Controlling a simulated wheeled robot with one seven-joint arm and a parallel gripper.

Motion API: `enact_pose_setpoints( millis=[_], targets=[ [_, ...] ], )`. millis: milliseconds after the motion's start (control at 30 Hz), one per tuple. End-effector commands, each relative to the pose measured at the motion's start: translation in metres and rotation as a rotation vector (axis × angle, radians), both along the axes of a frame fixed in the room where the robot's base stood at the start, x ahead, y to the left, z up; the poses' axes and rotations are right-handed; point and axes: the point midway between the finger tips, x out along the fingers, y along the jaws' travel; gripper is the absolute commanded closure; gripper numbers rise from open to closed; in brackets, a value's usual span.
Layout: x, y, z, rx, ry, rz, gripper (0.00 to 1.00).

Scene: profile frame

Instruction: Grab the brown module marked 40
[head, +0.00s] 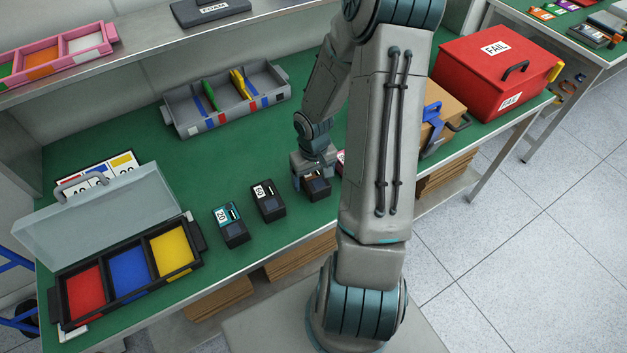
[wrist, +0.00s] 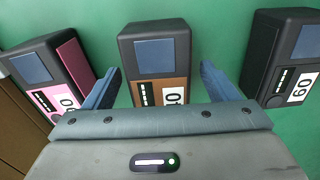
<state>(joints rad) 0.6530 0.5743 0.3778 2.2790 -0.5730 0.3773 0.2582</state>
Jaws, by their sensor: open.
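The brown module (wrist: 158,62) has a dark body, a blue-grey screen and a brown face. Its white label is partly cut off by my gripper body in the wrist view, so I see a 0 but cannot read the full number. In the head view the module (head: 318,188) sits on the green bench top, partly under my gripper (head: 312,184). In the wrist view my gripper (wrist: 160,85) is open, with one blue finger on each side of the module. Gaps show between the fingers and its sides. Whether the fingers touch it lower down is hidden.
A pink-faced module (wrist: 58,75) stands close on the left in the wrist view, near one finger. The black module marked 60 (wrist: 280,58) stands on the right. A teal module marked 20 (head: 229,224) and an open three-colour case (head: 197,262) lie further left.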

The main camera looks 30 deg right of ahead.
Motion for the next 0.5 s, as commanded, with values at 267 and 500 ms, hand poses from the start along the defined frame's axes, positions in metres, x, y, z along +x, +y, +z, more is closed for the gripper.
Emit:
enact_pose_setpoints(
  millis=[267,500],
  targets=[
    [0.0002,-0.0003,0.0004,0.0,0.0,0.0,0.48],
    [0.0003,-0.0003,0.0006,0.0,-0.001,0.0,0.74]
  ],
)
